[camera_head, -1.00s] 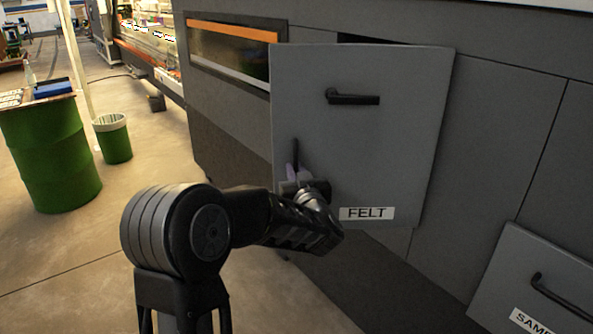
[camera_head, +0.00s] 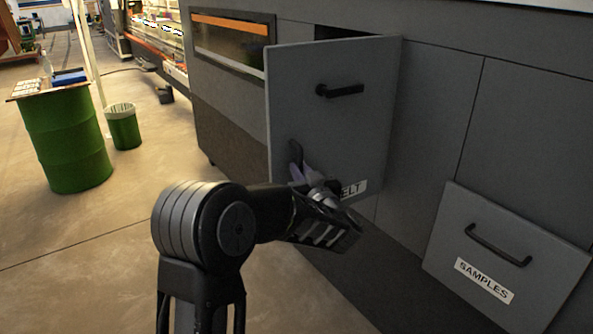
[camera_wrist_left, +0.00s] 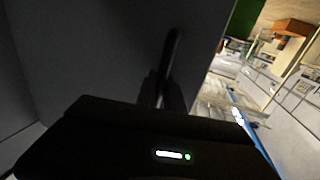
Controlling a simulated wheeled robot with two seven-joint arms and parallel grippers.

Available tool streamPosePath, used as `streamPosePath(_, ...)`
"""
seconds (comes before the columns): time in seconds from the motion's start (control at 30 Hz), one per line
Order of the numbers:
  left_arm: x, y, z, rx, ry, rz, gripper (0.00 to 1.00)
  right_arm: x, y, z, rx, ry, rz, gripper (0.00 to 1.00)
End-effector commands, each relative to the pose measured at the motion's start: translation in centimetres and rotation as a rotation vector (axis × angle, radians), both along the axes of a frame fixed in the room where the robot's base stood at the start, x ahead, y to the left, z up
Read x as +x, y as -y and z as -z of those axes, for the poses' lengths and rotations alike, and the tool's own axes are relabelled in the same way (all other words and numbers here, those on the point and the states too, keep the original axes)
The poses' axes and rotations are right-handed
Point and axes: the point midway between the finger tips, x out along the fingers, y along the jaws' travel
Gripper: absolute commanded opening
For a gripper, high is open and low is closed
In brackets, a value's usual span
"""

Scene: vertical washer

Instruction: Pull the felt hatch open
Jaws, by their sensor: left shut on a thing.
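The felt hatch (camera_head: 335,130) is a grey panel standing ajar from the grey machine front, with a dark gap (camera_head: 338,32) above it. It has a black handle (camera_head: 340,90) high up and a second dark handle at its lower left edge. Its label (camera_head: 354,188) is partly hidden behind my arm. My left gripper (camera_head: 297,168) is shut on the lower left handle. In the left wrist view the fingers (camera_wrist_left: 164,88) close around the dark curved handle (camera_wrist_left: 171,52) against the panel.
A samples hatch (camera_head: 500,250) with its own handle sits tilted outward at lower right. A green drum (camera_head: 65,140) and a green bin (camera_head: 124,128) stand at the left. The floor between them and the machine is clear.

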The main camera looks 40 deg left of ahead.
Motion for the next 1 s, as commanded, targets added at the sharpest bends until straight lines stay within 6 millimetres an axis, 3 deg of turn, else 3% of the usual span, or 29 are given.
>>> streamPosePath(0.27, -0.1, -0.1, -0.1, 0.004, 0.000, -0.004, 0.00, 0.0, 0.0, 0.0, 0.000, 0.000, 0.000, 0.36)
streamPosePath(0.3, -0.1, -0.1, -0.1, 0.004, 0.000, -0.004, 0.14, 0.0, 0.0, 0.0, 0.000, 0.000, 0.000, 0.36)
streamPosePath(0.4, -0.1, -0.1, -0.1, 0.003, 0.001, -0.003, 0.21, 0.0, 0.0, 0.0, 0.000, 0.000, 0.000, 0.36)
streamPosePath(0.77, -0.3, 0.5, 0.0, 0.001, 0.001, 0.000, 0.21, 0.0, 0.0, 0.2, 0.000, 0.000, 0.000, 0.36)
streamPosePath(1.0, -2.2, 3.3, 0.1, 0.001, 0.002, 0.002, 0.21, 0.0, 0.0, 1.0, 0.000, 0.000, 0.000, 0.36)
